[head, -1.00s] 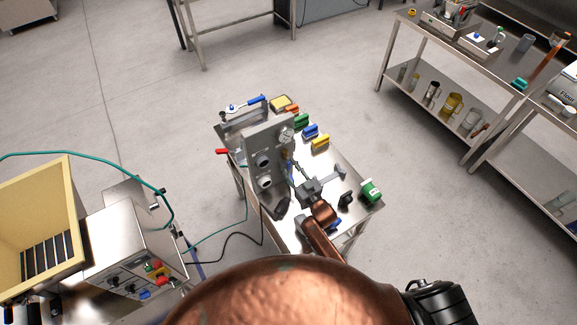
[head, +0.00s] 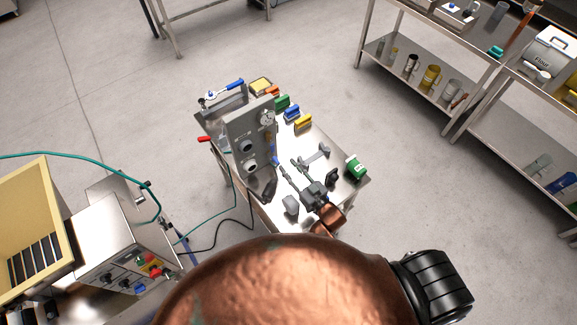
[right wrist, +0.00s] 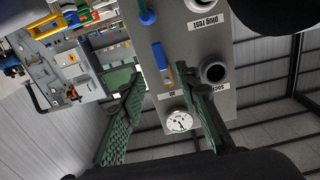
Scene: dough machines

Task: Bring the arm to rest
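My right gripper (head: 286,163) is in the head view, above the steel table (head: 318,137) and to the right of the grey test panel (head: 240,133). Its two fingers are spread and nothing shows between them. In the right wrist view the green textured fingers of the right gripper (right wrist: 157,76) stand apart, with the panel (right wrist: 203,45) beyond them. One finger overlaps the panel in that view; contact cannot be told. My left gripper is not in view.
The panel carries a gauge (right wrist: 178,120), a round socket (right wrist: 213,71) and a blue handle (right wrist: 161,57). A green item (head: 356,167) and yellow (head: 303,122) and blue (head: 291,112) blocks sit on the table. Shelves (head: 440,85) stand at the right; open floor lies between.

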